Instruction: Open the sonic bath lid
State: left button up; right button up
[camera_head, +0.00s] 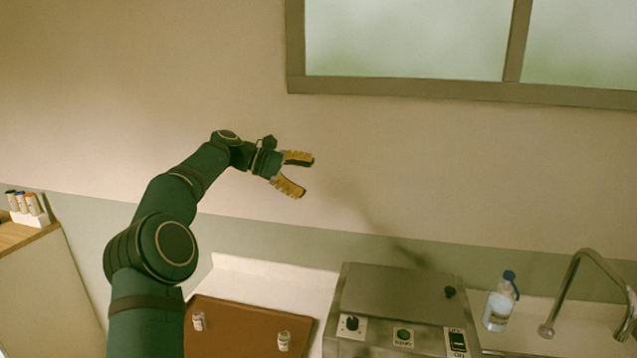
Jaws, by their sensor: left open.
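The sonic bath (342,328) is a metal box on the counter at the bottom middle, with a knob, a green button and a switch on its front. Its flat lid (390,292) lies closed on top, with a small dark knob at its right side. My left gripper (309,177) has yellow fingers spread apart and is empty. It is raised in front of the wall, above and to the left of the bath in the picture, clear of the lid. My right gripper is not in view.
A clear bottle with a blue cap (499,303) stands right of the bath, beside a curved metal faucet (577,290). A brown mat (240,325) with two small vials lies to the left. Markers in a white holder (30,217) stand on the cabinet at far left.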

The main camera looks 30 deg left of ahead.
aim_at(433, 299)
jog(key=k, duration=1)
